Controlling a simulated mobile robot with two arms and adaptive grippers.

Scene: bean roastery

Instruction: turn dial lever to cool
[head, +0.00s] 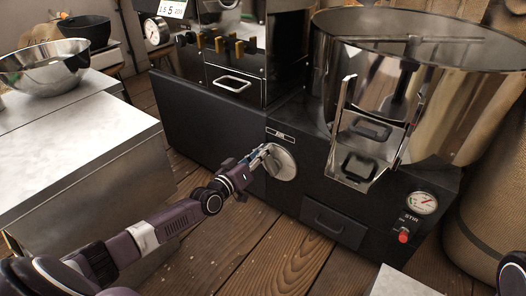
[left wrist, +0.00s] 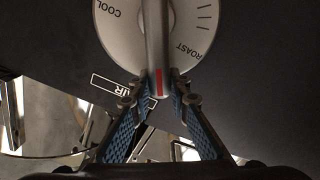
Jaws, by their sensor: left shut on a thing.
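The round silver dial (head: 283,165) is on the black front of the roaster, just below a small white-framed label. In the left wrist view the dial plate (left wrist: 122,38) shows the words COOL and ROAST upside down. Its bar-shaped lever (left wrist: 157,45) has a red mark near the tip and points to neither word. The tip lies on the label side, beside the AIR label (left wrist: 112,90). My left gripper (head: 267,152) reaches the dial from the left. Its blue-padded fingers (left wrist: 158,92) are shut on the lever's tip end. My right gripper does not show.
The roaster's big metal drum (head: 455,105) and its chute (head: 362,145) stand right of the dial. A STIR switch with a red knob (head: 403,237) and a gauge (head: 423,202) are at lower right. A counter (head: 75,135) with bowls is at left. Wooden floor lies between.

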